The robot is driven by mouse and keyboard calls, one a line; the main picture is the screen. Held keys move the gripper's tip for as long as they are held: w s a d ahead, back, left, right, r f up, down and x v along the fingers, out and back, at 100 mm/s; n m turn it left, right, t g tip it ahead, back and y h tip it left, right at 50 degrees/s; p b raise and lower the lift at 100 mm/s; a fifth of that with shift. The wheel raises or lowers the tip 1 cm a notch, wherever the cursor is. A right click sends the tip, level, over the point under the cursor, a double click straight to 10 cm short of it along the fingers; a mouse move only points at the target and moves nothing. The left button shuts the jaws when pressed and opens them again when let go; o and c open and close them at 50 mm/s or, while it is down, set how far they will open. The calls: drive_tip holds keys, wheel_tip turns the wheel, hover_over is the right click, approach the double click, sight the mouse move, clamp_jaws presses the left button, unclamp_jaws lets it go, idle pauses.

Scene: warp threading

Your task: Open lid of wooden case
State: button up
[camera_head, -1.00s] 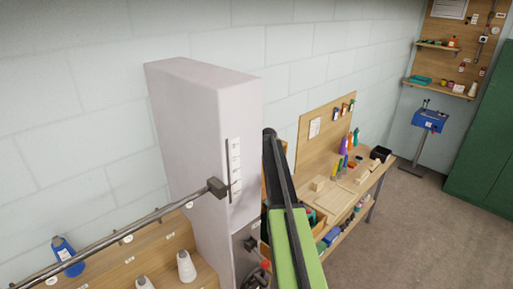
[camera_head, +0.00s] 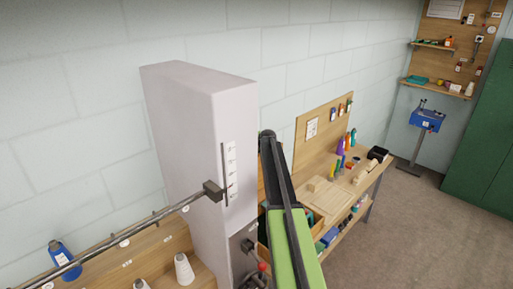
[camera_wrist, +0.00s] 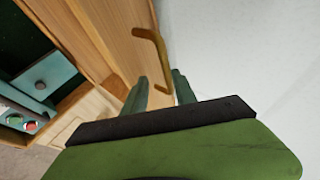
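In the wrist view, a pale wooden panel (camera_wrist: 112,30), apparently part of the wooden case, carries a bent brass-coloured handle (camera_wrist: 152,38). My gripper (camera_wrist: 160,88) shows two dark green fingers spread apart, with a gap between them. The handle's near end reaches to this gap, close to the right finger; I cannot tell whether it touches. In the head view, my arm hides most of the case and the gripper cannot be made out.
A tall grey cabinet (camera_head: 190,130) stands left of my arm, with a metal bar (camera_head: 150,218) in front of it. A workbench (camera_head: 325,198) with tools and blocks stands along the wall to the right. Floor (camera_head: 420,230) is clear at the right.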

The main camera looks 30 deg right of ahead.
drive_tip(key=p+v, duration=0.6)
drive_tip(key=v, duration=0.5)
drive_tip(key=shift+d, duration=0.1)
drive_tip(key=shift+f, duration=0.1)
